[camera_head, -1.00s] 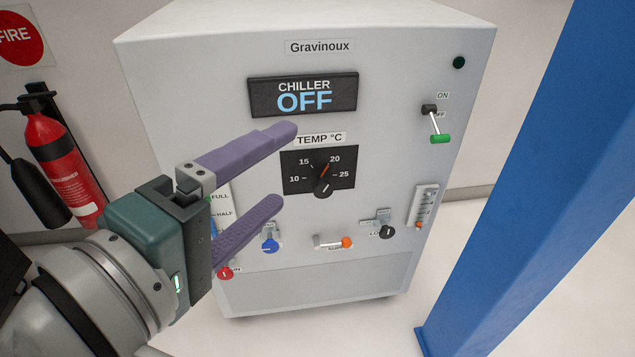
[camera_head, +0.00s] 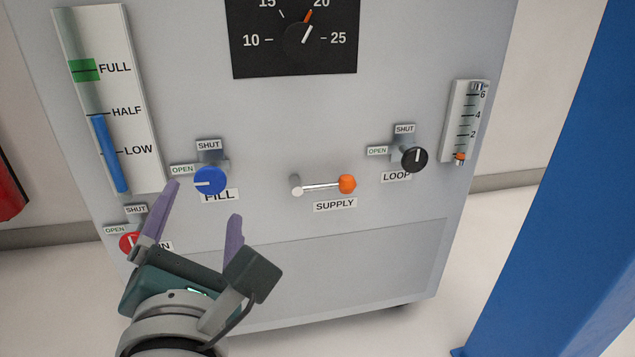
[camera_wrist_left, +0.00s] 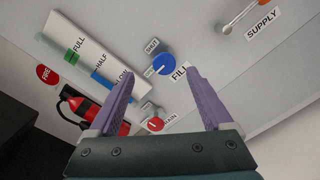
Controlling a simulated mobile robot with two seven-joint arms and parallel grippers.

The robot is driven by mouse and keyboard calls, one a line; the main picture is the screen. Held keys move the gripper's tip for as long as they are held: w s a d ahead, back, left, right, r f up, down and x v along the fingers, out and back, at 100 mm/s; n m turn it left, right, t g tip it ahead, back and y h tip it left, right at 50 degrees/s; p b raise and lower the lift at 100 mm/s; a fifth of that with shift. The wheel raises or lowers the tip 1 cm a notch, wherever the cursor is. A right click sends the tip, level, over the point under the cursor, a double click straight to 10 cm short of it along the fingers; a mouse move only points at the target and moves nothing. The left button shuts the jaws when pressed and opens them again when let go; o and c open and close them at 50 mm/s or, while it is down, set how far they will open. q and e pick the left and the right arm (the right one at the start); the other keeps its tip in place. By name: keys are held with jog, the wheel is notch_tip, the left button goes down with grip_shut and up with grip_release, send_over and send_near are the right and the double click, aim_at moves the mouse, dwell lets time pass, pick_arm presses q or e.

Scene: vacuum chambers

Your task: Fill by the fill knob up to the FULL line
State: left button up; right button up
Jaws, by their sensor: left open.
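The blue fill knob (camera_head: 210,181) is on the grey chiller front, above its FILL label, with its white mark pointing left towards the OPEN tag (camera_head: 182,170). It also shows in the left wrist view (camera_wrist_left: 164,65). The level gauge (camera_head: 138,130) at upper left has a blue column (camera_head: 108,155) reaching about the HALF mark. The green FULL band (camera_head: 85,70) is well above the column's top. My left gripper (camera_head: 204,201) is open and empty, its purple fingertips just below and to either side of the knob, apparently not touching it. My right gripper is out of view.
The red drain knob (camera_head: 130,242) is partly behind my left finger. The orange-tipped supply lever (camera_head: 322,185), black loop knob (camera_head: 414,159) and small flow gauge (camera_head: 466,122) are to the right. A blue post (camera_head: 550,200) stands at right. A fire extinguisher (camera_wrist_left: 90,110) stands beside the chiller.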

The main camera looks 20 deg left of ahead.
aim_at(210, 182)
pick_arm(q)
jog(key=shift+n, duration=0.3)
jog(key=b+x, duration=0.1)
jog(key=x, duration=0.2)
jog(key=f+b+x, duration=0.1)
jog(key=x, duration=0.2)
jog(key=b+x, duration=0.1)
jog(key=x, duration=0.3)
jog(key=shift+s+a+f, duration=0.15)
jog(key=shift+a+f, duration=0.1)
jog(key=shift+f, duration=0.1)
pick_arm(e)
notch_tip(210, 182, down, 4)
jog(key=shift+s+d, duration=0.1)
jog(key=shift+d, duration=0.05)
pick_arm(q)
grip_shut()
